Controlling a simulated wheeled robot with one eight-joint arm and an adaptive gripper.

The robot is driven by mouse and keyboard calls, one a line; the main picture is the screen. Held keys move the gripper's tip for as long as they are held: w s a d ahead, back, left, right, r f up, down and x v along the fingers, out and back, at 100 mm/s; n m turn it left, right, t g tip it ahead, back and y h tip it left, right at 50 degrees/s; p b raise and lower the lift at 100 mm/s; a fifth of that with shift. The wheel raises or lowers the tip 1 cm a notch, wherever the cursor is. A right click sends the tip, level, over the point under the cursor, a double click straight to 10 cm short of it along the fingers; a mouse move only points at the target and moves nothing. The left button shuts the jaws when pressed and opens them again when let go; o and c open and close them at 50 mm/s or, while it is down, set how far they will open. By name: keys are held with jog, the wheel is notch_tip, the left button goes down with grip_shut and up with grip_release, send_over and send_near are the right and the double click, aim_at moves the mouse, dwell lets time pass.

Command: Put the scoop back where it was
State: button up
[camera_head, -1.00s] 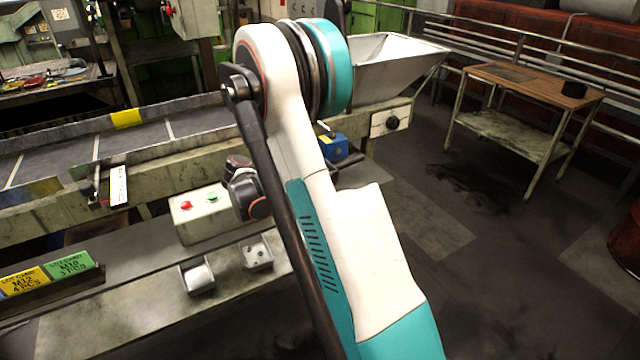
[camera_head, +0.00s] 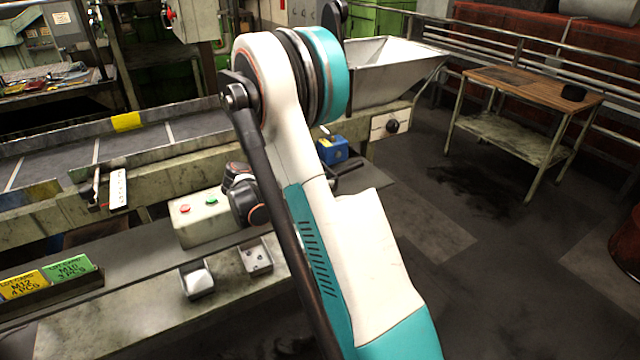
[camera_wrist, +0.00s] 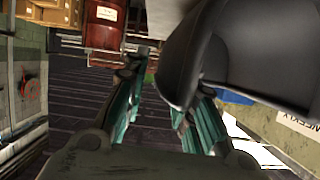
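My gripper (camera_wrist: 158,100) shows in the wrist view as two teal and black fingers standing apart, with dark floor visible between them. A large dark grey curved shape (camera_wrist: 270,50) fills the upper right of that view, and its lower tip overlaps the right finger. It may be the scoop, but I cannot tell whether the fingers grip it. In the head view my arm hides most of the gripper area. A blue box with a yellow top (camera_head: 333,150) stands just right of the arm, with a small light rod above it. No scoop can be made out clearly there.
Two small trays (camera_head: 198,282) sit on the lower ledge by a button box (camera_head: 200,218). Lot cards (camera_head: 68,270) stand at left. A conveyor (camera_head: 70,150) runs behind, with a metal hopper (camera_head: 385,70).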

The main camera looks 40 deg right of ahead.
jog(key=a+r+n+t+y+p, duration=0.3)
jog(key=a+r+n, duration=0.3)
jog(key=a+r, duration=0.6)
jog(key=s+a+r+n+t+y, duration=0.2)
jog(key=s+a+n+t+y, duration=0.5)
jog(key=s+a+n, duration=0.8)
jog(key=shift+s+a+r+y, duration=0.15)
jog(key=shift+s+a+y, duration=1.55)
jog(key=shift+a, duration=1.6)
